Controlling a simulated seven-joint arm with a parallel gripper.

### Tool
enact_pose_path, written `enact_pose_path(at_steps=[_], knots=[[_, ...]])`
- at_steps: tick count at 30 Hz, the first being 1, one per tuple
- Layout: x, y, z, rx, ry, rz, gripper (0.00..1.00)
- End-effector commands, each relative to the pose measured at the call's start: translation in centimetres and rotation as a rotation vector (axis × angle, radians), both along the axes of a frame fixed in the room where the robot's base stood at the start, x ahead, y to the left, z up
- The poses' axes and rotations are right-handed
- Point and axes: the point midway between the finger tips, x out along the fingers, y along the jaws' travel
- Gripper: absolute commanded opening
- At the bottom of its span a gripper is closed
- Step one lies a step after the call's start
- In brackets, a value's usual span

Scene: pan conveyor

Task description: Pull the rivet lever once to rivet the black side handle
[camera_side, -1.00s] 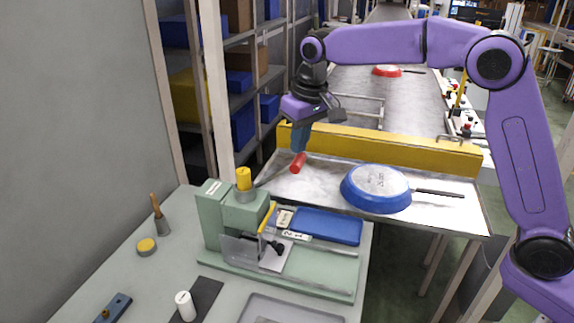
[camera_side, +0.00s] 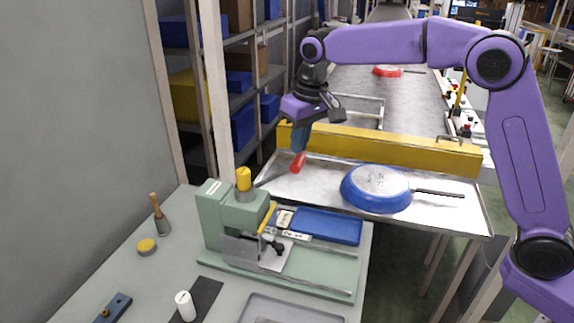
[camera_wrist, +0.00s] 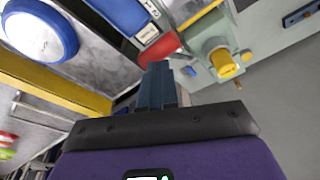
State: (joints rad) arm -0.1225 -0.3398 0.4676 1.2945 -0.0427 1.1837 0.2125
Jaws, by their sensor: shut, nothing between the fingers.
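The rivet lever is a thin grey rod with a red grip (camera_side: 298,163), reaching up and right from the green riveting machine (camera_side: 213,215). My gripper (camera_side: 300,148) points down with its fingertips at the upper end of the red grip; touching or just apart, I cannot tell. In the wrist view its blue-grey fingers (camera_wrist: 157,68) are together, and the red grip (camera_wrist: 163,48) shows just past the tips, not between them. A small black part (camera_side: 275,246), perhaps the side handle, sits at the front of the machine by a grey plate; its seating is unclear.
A blue pan (camera_side: 376,188) lies upside down on the metal table at right. A yellow barrier (camera_side: 390,148) runs behind it. A blue tray (camera_side: 328,226) lies beside the machine, and a yellow knob (camera_side: 243,178) tops it. A mallet (camera_side: 159,220) stands at left.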

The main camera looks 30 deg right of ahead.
Motion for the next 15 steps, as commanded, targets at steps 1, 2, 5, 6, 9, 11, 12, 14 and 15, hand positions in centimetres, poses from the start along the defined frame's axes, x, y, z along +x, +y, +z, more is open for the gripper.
enact_pose_path(at_steps=[1,2,5,6,9,11,12,14,15], knots=[[0.0,0.0,0.0,0.000,0.000,0.000,0.00],[0.0,0.0,0.0,0.000,0.000,0.000,0.00],[0.0,0.0,-0.1,0.000,0.001,0.000,0.00],[0.0,0.0,-0.2,0.000,0.001,0.000,0.00],[-0.1,-0.1,-0.7,-0.001,0.002,0.000,0.00],[-0.1,-0.2,-1.0,0.000,0.001,0.000,0.00],[-0.2,-0.2,-1.2,-0.001,0.002,0.000,0.00],[-0.2,-0.2,-1.5,-0.001,0.002,0.000,0.00],[-0.2,-0.3,-1.7,0.000,0.001,0.000,0.00]])
